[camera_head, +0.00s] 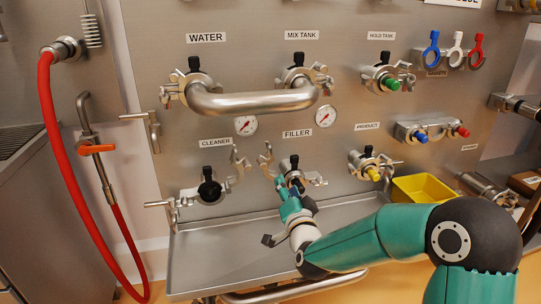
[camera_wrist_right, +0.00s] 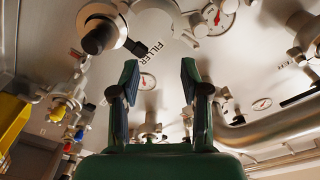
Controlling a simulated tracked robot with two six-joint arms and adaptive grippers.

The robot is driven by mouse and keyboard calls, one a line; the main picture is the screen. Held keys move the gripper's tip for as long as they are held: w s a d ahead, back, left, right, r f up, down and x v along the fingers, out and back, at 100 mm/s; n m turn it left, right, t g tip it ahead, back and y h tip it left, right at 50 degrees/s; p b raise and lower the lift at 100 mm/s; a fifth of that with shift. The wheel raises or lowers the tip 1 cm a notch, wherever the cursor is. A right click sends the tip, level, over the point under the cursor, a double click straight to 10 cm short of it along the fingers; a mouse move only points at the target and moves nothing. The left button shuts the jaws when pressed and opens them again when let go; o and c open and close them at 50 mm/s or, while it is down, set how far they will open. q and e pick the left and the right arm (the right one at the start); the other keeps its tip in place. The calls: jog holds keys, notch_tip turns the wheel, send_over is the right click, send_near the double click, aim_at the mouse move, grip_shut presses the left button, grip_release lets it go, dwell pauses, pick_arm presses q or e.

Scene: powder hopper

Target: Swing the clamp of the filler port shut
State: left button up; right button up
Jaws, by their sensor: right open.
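The filler port (camera_head: 290,166) sits under the FILLER label on the steel panel, with a black knob on top. Its clamp (camera_head: 266,160) stands swung out to the left of the port, with another clamp part (camera_head: 316,180) to the right. My right gripper (camera_head: 288,187) is just in front of the port's lower part and hides some of it. In the right wrist view the gripper (camera_wrist_right: 158,68) is open and nothing shows between its fingers. The port (camera_wrist_right: 102,28) appears there at the upper left. I cannot tell whether a finger touches the clamp. My left gripper is out of view.
The cleaner port (camera_head: 209,188) with its open clamp is to the left. The product port (camera_head: 368,165) is to the right. A steel pipe (camera_head: 255,101) bridges the ports above. A steel tray (camera_head: 225,255) lies below, and a yellow bin (camera_head: 423,188) stands at right.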

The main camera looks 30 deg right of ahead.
aim_at(263, 168)
jog(key=shift+n+y, duration=0.5)
jog(key=shift+y, duration=0.3)
jog(key=w+a+r+p, duration=0.1)
jog(key=w, duration=0.1)
jog(key=w+a+r+p, duration=0.1)
jog(key=w+p, duration=0.1)
jog(key=w+a+p, duration=0.1)
jog(key=w+p, duration=0.1)
jog(key=shift+a+r, duration=0.1)
jog(key=shift+r, duration=0.3)
jog(key=x, duration=0.1)
jog(key=b+x, duration=0.1)
jog(key=x, duration=0.1)
jog(key=shift+f, duration=0.25)
jog(key=shift+w, duration=0.5)
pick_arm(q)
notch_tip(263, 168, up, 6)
pick_arm(e)
jog(key=shift+r, duration=0.15)
jog(key=shift+r, duration=0.3)
grip_shut()
